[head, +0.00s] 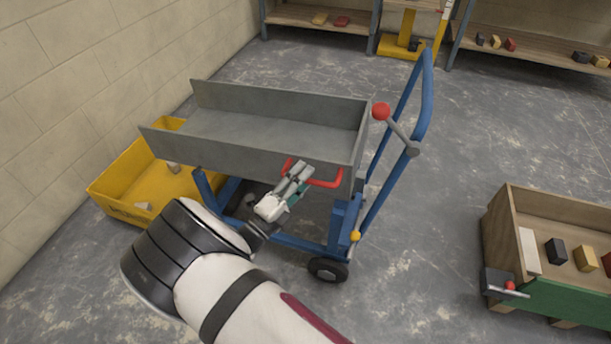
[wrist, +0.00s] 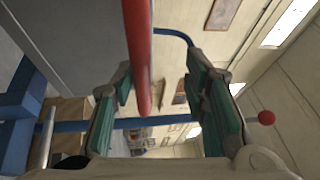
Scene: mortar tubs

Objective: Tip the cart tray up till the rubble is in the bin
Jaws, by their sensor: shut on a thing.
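The grey cart tray (head: 265,128) sits on a blue cart frame (head: 300,240), its open left end over the yellow bin (head: 110,190). I cannot tell how far it is tilted. The visible tray floor looks bare; the part behind the near wall is hidden. A few rubble pieces (head: 173,168) show in the bin. My gripper (head: 294,180) is shut on the red handle (head: 325,182) on the tray's near side, towards its right end. In the wrist view the red handle (wrist: 138,60) runs between the fingers.
A lever with a red knob (head: 381,111) is on the cart's blue push bar (head: 425,95). A wooden crate with blocks (head: 515,222) stands at right. Shelves (head: 530,50) line the back. A block wall (head: 80,80) is close at left. Floor between cart and crate is clear.

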